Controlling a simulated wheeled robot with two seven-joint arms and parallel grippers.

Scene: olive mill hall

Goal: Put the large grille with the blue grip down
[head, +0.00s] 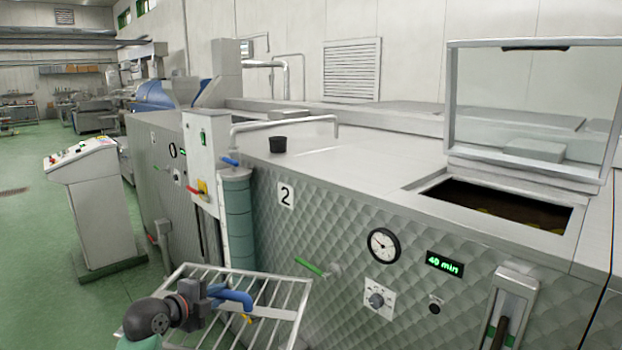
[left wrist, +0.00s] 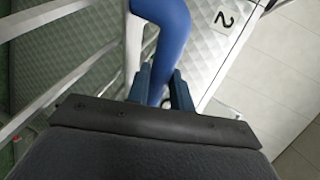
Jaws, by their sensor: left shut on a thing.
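The large grille (head: 275,291) is a rack of pale metal bars in a frame, at the bottom of the head view in front of the machine marked 2. My left gripper (head: 217,292) is shut on the blue grip. In the left wrist view the two fingers (left wrist: 160,88) close around the blue grip (left wrist: 168,50), with grille bars (left wrist: 75,45) to the left. I cannot tell whether the grille touches the floor. My right gripper is not in view.
The machine (head: 330,240) has a quilted steel front, a green lever (head: 309,267), a gauge and an open lid (head: 530,110). A black cup (head: 278,144) stands on its top. A control console (head: 95,205) stands at left. Green floor (head: 30,240) is free further left.

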